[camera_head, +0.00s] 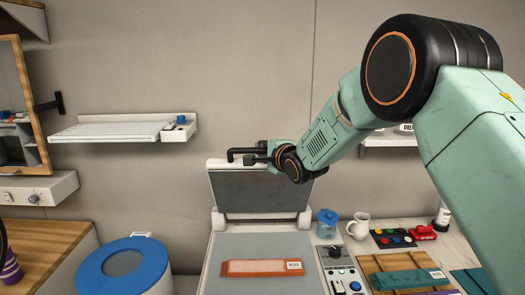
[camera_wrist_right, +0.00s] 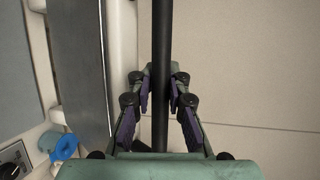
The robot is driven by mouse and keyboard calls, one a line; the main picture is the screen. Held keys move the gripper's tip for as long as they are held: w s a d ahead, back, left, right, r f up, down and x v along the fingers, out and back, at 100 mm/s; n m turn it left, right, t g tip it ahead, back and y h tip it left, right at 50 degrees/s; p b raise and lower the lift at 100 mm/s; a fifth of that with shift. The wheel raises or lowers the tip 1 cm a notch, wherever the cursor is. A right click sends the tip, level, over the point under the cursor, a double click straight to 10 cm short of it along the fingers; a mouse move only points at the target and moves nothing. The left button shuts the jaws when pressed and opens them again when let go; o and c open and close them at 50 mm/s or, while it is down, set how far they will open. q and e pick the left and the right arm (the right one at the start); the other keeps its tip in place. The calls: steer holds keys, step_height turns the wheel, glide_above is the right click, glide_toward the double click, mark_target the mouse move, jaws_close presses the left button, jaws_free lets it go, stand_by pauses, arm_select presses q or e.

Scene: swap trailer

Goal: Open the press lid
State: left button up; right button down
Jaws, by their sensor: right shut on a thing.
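The press lid (camera_head: 262,191) stands raised and tilted back at the rear of the press, its grey plate facing forward. The press bed (camera_head: 240,243) below is exposed. An orange-brown folded piece with a white label (camera_head: 255,268) lies on the bed. A black bar handle (camera_head: 243,152) runs along the lid's top edge. My right gripper (camera_head: 262,155) is at that handle. In the right wrist view the dark bar (camera_wrist_right: 160,70) passes between the purple-padded fingers of my right gripper (camera_wrist_right: 159,98), which is shut on it. My left gripper is not in view.
A control panel (camera_head: 343,272), blue jar (camera_head: 327,222) and white jug (camera_head: 359,226) stand right of the press. A blue-lidded bin (camera_head: 125,268) stands left. A wall shelf (camera_head: 120,132) hangs behind at left. A green folded piece (camera_head: 410,279) lies at right.

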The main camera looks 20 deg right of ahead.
steer(key=shift+r, duration=0.15)
steer(key=c, duration=1.7)
jaws_free()
steer(key=o, duration=0.4)
steer(key=shift+s+r, duration=0.1)
steer(key=shift+s, duration=0.1)
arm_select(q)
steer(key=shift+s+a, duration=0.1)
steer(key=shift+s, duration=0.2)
arm_select(e)
steer(key=shift+w, duration=0.1)
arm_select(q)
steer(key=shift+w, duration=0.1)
